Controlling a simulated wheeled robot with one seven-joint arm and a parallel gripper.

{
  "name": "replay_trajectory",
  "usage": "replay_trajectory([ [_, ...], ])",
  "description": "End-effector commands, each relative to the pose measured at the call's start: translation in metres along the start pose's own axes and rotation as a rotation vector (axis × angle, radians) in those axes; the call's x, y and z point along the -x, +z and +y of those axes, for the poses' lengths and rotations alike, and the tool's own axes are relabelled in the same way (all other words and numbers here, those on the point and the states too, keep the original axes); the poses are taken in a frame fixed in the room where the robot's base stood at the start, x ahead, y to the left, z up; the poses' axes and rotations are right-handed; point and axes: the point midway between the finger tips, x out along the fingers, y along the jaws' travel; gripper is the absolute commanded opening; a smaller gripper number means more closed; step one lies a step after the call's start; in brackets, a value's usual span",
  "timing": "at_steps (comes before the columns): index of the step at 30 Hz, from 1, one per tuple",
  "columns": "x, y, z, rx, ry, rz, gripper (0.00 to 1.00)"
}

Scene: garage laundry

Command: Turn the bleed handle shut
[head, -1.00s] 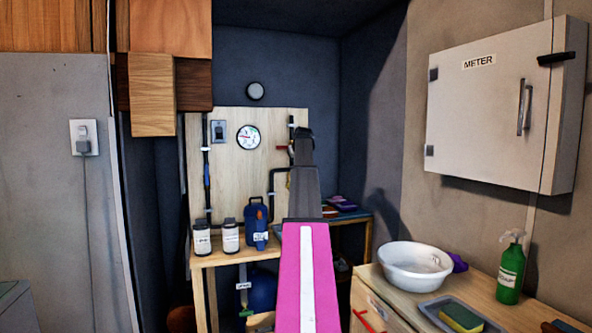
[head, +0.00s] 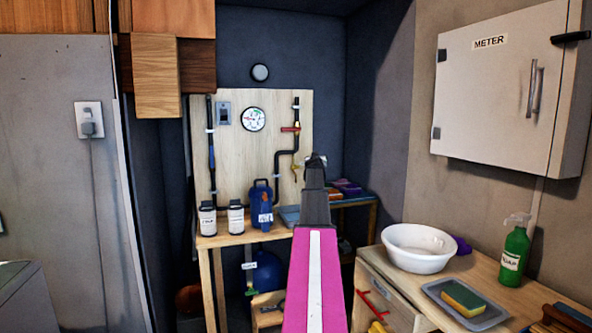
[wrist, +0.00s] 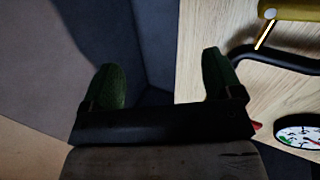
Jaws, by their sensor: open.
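A pipe board (head: 232,165) stands against the back wall with a black pipe (head: 277,165). A red handle (head: 290,129) lies across the pipe's upper part, and a small yellow tap (head: 295,170) sits lower. No label shows which is the bleed handle. My gripper (head: 317,160) is in front of the board's right edge, just right of the tap. In the wrist view my gripper (wrist: 164,82) has its two green-padded fingers wide apart with nothing between them. A yellow fitting (wrist: 292,10) and a red tip (wrist: 257,126) lie right of the fingers.
A dial gauge (head: 252,119) and a switch (head: 223,113) are on the board. Two jars (head: 236,219) and a blue jug (head: 262,205) stand on the bench below. A white basin (head: 418,249), spray bottle (head: 514,250) and meter cabinet (head: 497,95) are on the right.

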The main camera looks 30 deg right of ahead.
Motion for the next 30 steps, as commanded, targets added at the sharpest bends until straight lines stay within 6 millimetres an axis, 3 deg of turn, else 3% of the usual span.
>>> replay_trajectory([
  [9, 0.041, 0.058, -0.043, -0.037, -0.265, 0.35, 0.85],
  [16, 0.063, 0.08, -0.066, -0.058, -0.424, 0.427, 0.85],
  [23, 0.057, 0.078, -0.072, -0.061, -0.442, 0.434, 0.85],
  [30, 0.029, 0.065, -0.086, -0.061, -0.441, 0.435, 0.85],
])
